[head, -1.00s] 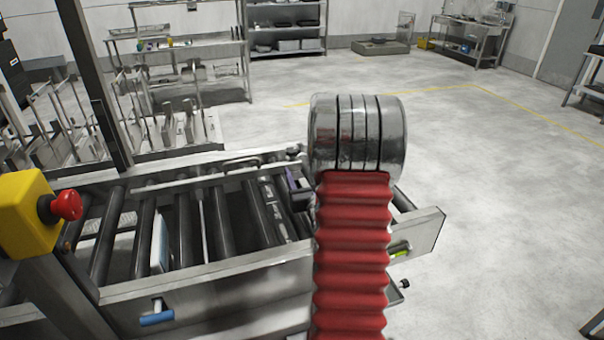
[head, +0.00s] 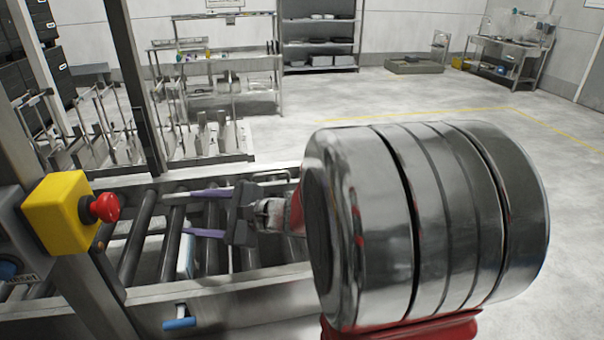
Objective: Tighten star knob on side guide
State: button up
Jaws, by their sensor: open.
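My gripper (head: 190,213) is over the roller conveyor (head: 130,240), its two purple fingers spread apart and pointing left. Nothing shows between them. A long metal rail (head: 225,184), which may be the side guide, runs along the conveyor's far side, just behind the upper finger. I cannot make out the star knob; my large silver arm joint and red sleeve hide the conveyor's right end.
A yellow box with a red mushroom button (head: 104,207) stands at the left, beside a dark upright post (head: 136,90). A blue-handled lever (head: 180,323) sticks out from the near frame. Open floor lies right.

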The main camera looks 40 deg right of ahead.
jog(key=s+a+f+n+g, duration=0.2)
jog(key=s+a+n+g, duration=0.6)
jog(key=s+a+n, duration=0.5)
jog(key=s+d+n+h, duration=0.7)
jog(key=s+n+h, duration=0.1)
jog(key=s+n, duration=0.1)
jog(key=shift+s+r, duration=0.3)
jog(key=shift+s, duration=0.45)
